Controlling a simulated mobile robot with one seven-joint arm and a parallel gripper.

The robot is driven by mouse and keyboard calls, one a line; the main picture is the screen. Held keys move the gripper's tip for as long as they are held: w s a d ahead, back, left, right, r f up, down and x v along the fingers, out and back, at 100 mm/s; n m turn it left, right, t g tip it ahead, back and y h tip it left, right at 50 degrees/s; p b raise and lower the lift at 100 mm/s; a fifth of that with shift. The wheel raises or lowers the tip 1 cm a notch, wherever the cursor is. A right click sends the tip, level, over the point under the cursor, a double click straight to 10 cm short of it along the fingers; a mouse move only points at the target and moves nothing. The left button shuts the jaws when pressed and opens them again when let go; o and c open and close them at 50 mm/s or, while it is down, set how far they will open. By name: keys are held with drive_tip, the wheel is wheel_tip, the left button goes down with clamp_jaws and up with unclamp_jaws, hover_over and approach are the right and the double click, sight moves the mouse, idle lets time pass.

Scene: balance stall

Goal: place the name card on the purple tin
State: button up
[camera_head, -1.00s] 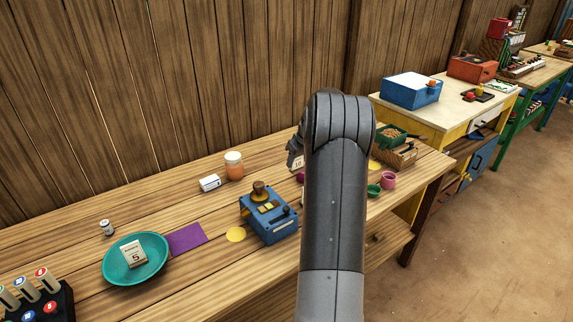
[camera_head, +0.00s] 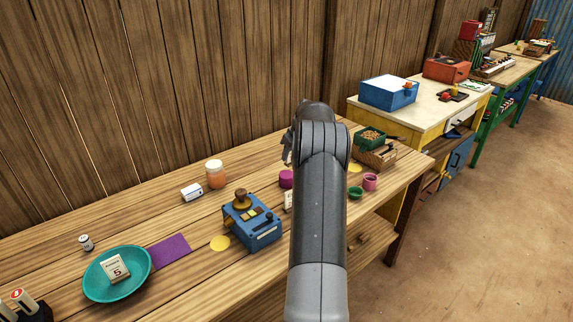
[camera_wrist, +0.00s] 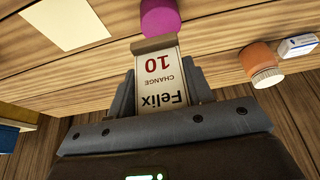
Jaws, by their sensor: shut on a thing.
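The name card (camera_wrist: 160,95), white with "Felix", "CHANGE" and a red "10", is held between the fingers of my gripper (camera_wrist: 160,82). The purple tin (camera_wrist: 160,17) is just beyond the card's far end in the wrist view; I cannot tell whether they touch. In the head view the purple tin (camera_head: 286,179) stands on the wooden table, partly hidden by my arm. A sliver of the card (camera_head: 288,201) shows below it in the picture. My gripper is mostly hidden behind my arm there.
A blue device (camera_head: 252,222) stands left of my arm. An orange jar (camera_head: 216,175) and a small white box (camera_head: 191,192) are behind it. A teal plate (camera_head: 117,289) holds another card (camera_head: 116,269). Pink (camera_head: 370,182) and green (camera_head: 355,193) cups are to the right.

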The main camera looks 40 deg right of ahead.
drive_tip(key=shift+w+a+f, duration=0.25)
drive_tip(key=shift+w+f, duration=0.15)
drive_tip(key=shift+w, duration=0.15)
drive_tip(key=shift+w+a+f, duration=0.2)
drive_tip(key=shift+w+f, duration=0.15)
drive_tip(key=shift+w, duration=0.15)
drive_tip(key=shift+f, duration=1.9)
drive_tip(key=shift+f, duration=0.15)
drive_tip(key=o, duration=1)
